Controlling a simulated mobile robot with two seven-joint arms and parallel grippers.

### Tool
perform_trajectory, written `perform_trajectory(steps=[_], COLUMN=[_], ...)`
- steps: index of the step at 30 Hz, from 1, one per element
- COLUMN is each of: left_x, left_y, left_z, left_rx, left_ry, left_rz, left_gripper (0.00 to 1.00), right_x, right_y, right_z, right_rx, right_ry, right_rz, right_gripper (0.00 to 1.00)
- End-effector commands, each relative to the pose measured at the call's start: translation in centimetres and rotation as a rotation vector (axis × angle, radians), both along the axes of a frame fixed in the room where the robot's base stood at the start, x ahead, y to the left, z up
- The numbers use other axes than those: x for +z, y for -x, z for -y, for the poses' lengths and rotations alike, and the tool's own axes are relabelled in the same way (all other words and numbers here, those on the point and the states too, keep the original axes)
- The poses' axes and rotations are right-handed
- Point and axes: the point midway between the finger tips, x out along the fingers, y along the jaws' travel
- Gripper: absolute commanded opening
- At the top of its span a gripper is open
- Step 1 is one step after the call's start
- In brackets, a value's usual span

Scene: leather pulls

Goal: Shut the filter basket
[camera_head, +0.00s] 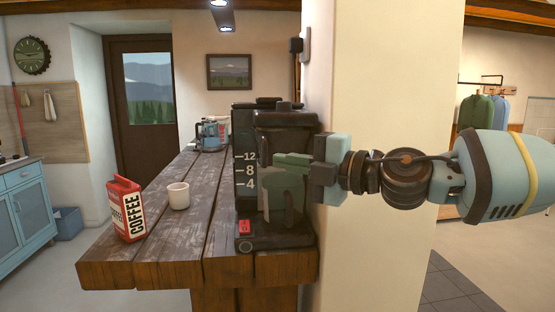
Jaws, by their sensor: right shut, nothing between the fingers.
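A black coffee maker (243,205) stands upright at the near right end of the wooden counter, with white marks 12, 8 and 4 on its left side and a red switch low on its front. Its filter basket (285,125) seems to be the dark block in the upper part; I cannot tell how far it stands open. My right gripper (284,178) reaches in from the right, its fingers shut and empty in front of the machine, just below the basket. They hide the machine's middle; touching is unclear. My left gripper is not in view.
A red and white coffee bag (126,210) and a white cup (178,195) stand on the wooden counter (180,240) to the left. A blue kettle (210,135) is farther back. A cream pillar (385,90) rises close behind my right arm.

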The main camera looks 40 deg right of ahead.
Motion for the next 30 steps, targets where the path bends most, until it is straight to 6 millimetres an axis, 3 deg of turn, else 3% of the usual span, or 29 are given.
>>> perform_trajectory(steps=[3,13,30], left_x=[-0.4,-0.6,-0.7], left_y=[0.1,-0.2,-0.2], left_z=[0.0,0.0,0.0], left_rx=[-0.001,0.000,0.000], left_ry=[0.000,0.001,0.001], left_rz=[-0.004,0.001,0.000], left_gripper=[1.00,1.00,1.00], right_x=[-0.3,-0.1,0.0], right_y=[-0.9,-3.8,-4.5], right_z=[-0.4,1.0,1.3], right_rx=[0.002,0.001,0.001], right_ry=[0.000,-0.002,-0.001], right_rz=[-0.004,-0.002,0.000], right_gripper=[0.00,0.00,0.00])
